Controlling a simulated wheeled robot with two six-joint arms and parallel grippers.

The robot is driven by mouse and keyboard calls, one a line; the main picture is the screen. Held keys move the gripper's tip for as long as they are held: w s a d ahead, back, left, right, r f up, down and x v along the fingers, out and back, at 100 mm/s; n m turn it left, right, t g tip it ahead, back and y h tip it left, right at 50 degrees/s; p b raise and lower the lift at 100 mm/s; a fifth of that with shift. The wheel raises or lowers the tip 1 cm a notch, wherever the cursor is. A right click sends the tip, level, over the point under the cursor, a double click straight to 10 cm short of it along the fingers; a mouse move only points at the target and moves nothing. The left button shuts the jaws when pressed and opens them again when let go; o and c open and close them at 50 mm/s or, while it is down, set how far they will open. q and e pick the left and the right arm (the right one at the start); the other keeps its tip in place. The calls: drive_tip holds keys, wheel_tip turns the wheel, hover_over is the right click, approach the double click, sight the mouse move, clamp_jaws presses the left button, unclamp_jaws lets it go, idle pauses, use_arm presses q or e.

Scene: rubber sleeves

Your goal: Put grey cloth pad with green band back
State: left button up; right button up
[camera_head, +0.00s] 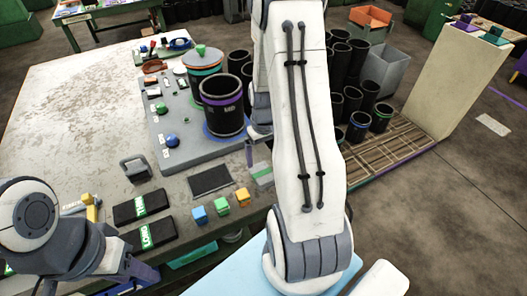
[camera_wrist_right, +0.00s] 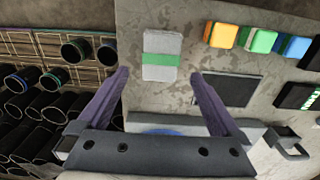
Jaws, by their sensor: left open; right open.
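The grey cloth pad with a green band (camera_wrist_right: 162,43) lies flat on the worktable in the right wrist view. It also shows in the head view (camera_head: 262,172), partly hidden by my right arm. My right gripper (camera_wrist_right: 160,73) is open and empty, its two purple fingers apart, with the pad beyond and between the fingertips in the picture. In the head view only a purple finger of it (camera_head: 249,155) shows beside my arm. My left gripper (camera_head: 143,273) is only partly in view at the lower left; it is open, and nothing shows in it.
A dark rectangular mat (camera_head: 210,180) lies beside the pad. Blue, green and orange blocks (camera_head: 221,206) stand near the front edge. Two black pads with green labels (camera_head: 142,206) lie to the left. A grey board (camera_head: 185,150) carries a large black sleeve (camera_head: 222,108). More sleeves (camera_head: 358,126) stand right.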

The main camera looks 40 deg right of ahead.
drive_tip(key=shift+r, duration=1.3)
drive_tip(key=s+a+r+n, duration=0.1)
drive_tip(key=a+r+n, duration=0.25)
drive_tip(key=a, duration=0.65)
drive_tip(key=s+a+r+n, duration=0.15)
drive_tip(key=a+r, duration=0.35)
drive_tip(key=a, duration=0.5)
drive_tip(key=s+a+r+n+y, duration=0.1)
drive_tip(key=s+a+r+n, duration=0.3)
drive_tip(key=s+a, duration=0.7)
drive_tip(key=s+r, duration=0.1)
drive_tip(key=s, duration=0.1)
drive_tip(key=shift+s+n, duration=0.3)
drive_tip(key=shift+n, duration=0.1)
